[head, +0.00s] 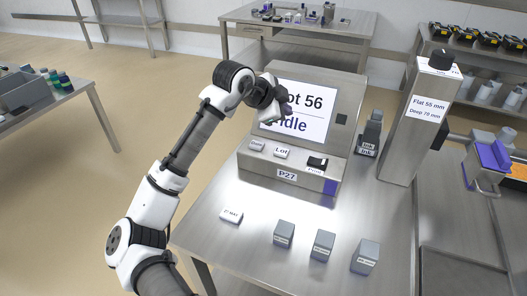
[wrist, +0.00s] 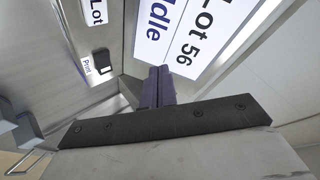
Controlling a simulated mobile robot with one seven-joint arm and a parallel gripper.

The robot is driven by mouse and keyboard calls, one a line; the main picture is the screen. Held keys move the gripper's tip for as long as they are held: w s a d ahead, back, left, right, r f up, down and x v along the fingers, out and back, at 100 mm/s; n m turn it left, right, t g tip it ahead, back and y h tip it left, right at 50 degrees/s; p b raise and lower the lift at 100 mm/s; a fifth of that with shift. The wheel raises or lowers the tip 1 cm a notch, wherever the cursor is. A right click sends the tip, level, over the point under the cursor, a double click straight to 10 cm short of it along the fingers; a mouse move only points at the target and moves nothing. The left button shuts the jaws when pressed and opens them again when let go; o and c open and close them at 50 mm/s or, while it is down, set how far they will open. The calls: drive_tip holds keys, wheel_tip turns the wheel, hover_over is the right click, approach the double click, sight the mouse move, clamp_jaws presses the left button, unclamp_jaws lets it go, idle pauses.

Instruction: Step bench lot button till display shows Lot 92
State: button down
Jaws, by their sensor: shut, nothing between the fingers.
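The bench unit (head: 345,95) has a tilted display (head: 316,125) reading "Lot 56" and "Idle", partly covered by my arm in the head view. The display also shows in the wrist view (wrist: 190,42). The lot button (head: 282,152), labelled "Lot", is on the sloped panel below the display; its label is at the top left edge of the wrist view. My gripper (head: 287,111) is in front of the display, above the lot button and apart from it. Its dark purple fingers (wrist: 158,72) are together and empty.
Beside the lot button are another pale button (head: 257,145) on the left and a black Print button (head: 317,163) on the right. Several grey blocks (head: 322,245) and a small white labelled block (head: 231,216) stand on the bench front. A tall post (head: 420,120) stands right.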

drive_tip(key=shift+s+a+f+g, duration=0.15)
drive_tip(key=shift+a+f, duration=0.15)
drive_tip(key=shift+f, duration=0.15)
drive_tip(key=shift+s+a+f+g, duration=0.15)
drive_tip(key=shift+a+f, duration=0.1)
drive_tip(key=shift+f, duration=0.15)
drive_tip(key=shift+w+f, duration=0.1)
drive_tip(key=b, duration=0.6)
hover_over(279, 152)
wheel_tip(279, 152, down, 8)
drive_tip(key=shift+r, duration=0.25)
drive_tip(key=shift+f+b, duration=0.3)
drive_tip(key=shift+f, duration=0.2)
drive_tip(key=shift+f, duration=0.15)
idle(0.6)
drive_tip(key=shift+f, duration=0.3)
